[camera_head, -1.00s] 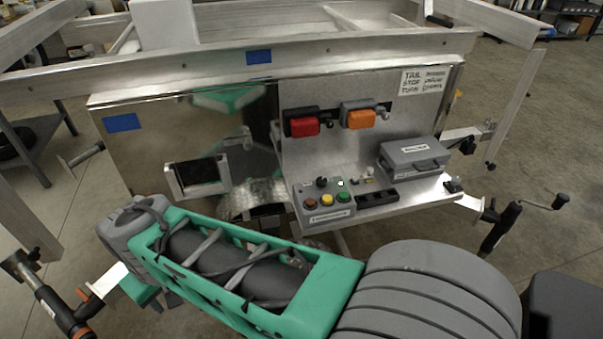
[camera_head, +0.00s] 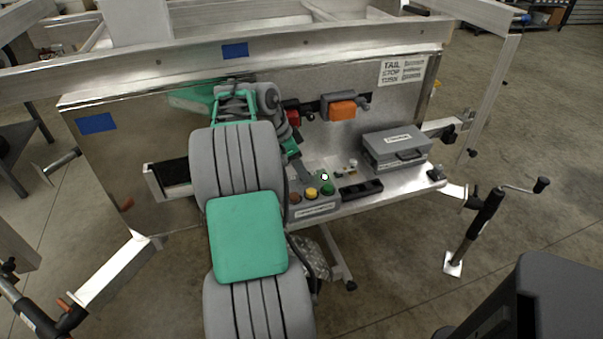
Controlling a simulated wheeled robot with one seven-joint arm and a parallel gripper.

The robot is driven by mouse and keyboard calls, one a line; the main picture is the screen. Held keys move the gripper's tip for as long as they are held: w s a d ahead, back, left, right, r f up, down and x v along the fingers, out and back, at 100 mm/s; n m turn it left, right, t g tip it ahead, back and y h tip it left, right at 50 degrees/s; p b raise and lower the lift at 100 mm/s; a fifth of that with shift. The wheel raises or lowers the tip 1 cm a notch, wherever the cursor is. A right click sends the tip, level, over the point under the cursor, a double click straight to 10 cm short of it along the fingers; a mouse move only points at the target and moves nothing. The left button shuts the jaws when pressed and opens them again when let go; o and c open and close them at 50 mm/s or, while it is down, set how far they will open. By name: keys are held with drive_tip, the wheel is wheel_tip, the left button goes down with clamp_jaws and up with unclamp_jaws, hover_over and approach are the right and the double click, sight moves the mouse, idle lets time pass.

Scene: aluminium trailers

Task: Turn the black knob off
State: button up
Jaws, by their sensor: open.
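The grey control box (camera_head: 322,206) sits on the metal shelf of the trailer. Its brown button (camera_head: 295,198), yellow button (camera_head: 311,192) and green button (camera_head: 327,188) show along the front. The black knob was behind these buttons at the box's back left; now my arm and gripper cover that spot, so I cannot see the knob or which way it points. My gripper (camera_head: 302,172) reaches down over the back left of the box. Its fingers are small and partly hidden, and I cannot tell whether they touch the knob. It is open, with nothing visible held.
A grey lidded case (camera_head: 395,150) stands on the shelf to the right. An orange light (camera_head: 341,110) and a partly hidden red light (camera_head: 292,115) are on the back panel. Small switches and a black tray (camera_head: 360,191) lie right of the box.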

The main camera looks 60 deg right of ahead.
drive_tip(key=shift+x, duration=0.85)
drive_tip(key=shift+c, duration=0.2)
clamp_jaws()
